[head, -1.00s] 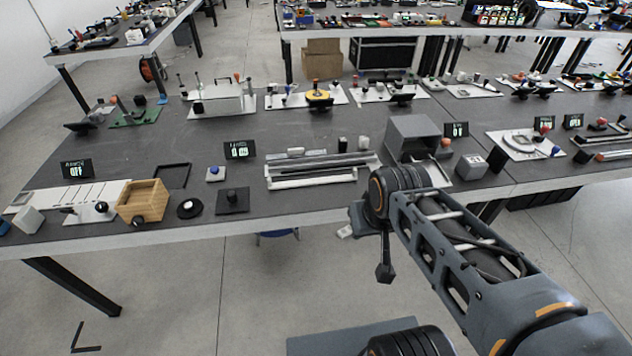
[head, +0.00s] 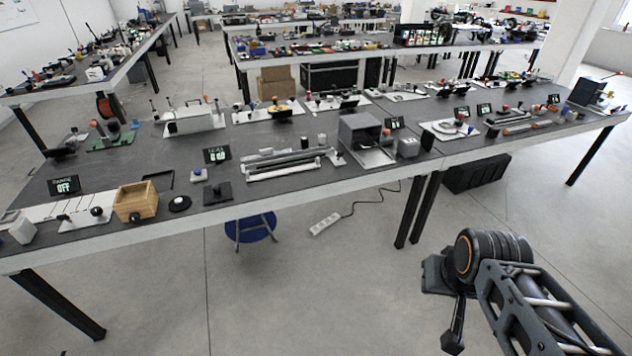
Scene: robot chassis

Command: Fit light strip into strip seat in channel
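On the near table, a long dark channel (head: 290,159) lies in a pale base. A long thin white bar (head: 285,172), which looks like the light strip, lies along its front side. The strip seat is too small to make out, and I cannot tell whether the bar is apart from the channel or touching it. My gripper (head: 453,335) hangs at the lower right over the floor, well away from the table. Its fingers are too unclear to show whether they are open or shut.
A display (head: 217,155) stands left of the channel, and a grey open box (head: 362,139) stands right of it. A wooden box (head: 136,201) is further left. A blue stool (head: 251,228) and a power strip (head: 325,223) are beneath the table. Floor before the table is clear.

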